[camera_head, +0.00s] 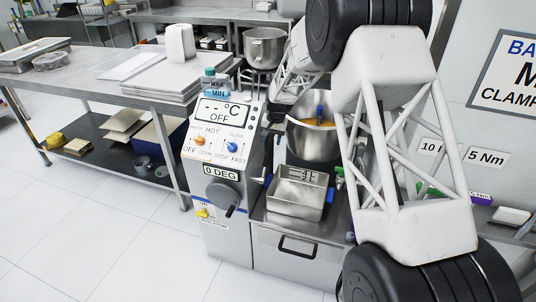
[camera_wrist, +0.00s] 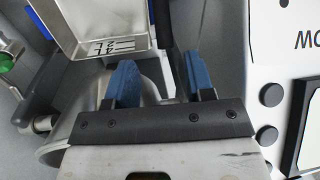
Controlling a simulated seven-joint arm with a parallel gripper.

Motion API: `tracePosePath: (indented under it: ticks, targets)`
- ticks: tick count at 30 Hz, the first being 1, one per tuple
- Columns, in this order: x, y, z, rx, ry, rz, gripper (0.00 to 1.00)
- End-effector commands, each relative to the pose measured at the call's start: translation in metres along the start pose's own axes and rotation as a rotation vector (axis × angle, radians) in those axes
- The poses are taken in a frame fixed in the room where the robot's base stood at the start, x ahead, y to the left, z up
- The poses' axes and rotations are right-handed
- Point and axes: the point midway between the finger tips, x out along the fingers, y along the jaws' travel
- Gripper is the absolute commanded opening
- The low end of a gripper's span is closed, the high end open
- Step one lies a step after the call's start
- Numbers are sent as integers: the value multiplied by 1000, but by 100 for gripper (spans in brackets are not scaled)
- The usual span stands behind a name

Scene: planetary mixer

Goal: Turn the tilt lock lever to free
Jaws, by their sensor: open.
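My gripper (camera_wrist: 162,82) shows in the wrist view with its two blue fingertips apart. A dark bar (camera_wrist: 164,35) runs down between and behind the fingertips; I cannot tell whether it is the tilt lock lever or whether it touches them. In the head view the mixer's control panel (camera_head: 216,135) carries knobs, a display reading OFF and a 0 DEG plate (camera_head: 221,172). A dark crank handle (camera_head: 226,196) sits below that plate. A small blue lever-like part (camera_head: 268,181) stands at the panel's right edge. No part is clearly labelled as the tilt lock.
A steel mixing bowl (camera_head: 313,140) and a marked rectangular steel pan (camera_head: 296,197) stand right of the panel; the pan also shows in the wrist view (camera_wrist: 95,25). A white panel with black buttons (camera_wrist: 268,135) is close to the gripper's right. A worktable (camera_head: 75,73) stands left.

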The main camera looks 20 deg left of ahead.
Motion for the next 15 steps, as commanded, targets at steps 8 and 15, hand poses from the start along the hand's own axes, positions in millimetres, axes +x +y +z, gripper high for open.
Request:
tracePosePath:
  ticks: [8,15]
  targets:
    - [8,-5,-3,-1,-2,-1,48]
    - [8,-5,-3,-1,-3,0,48]
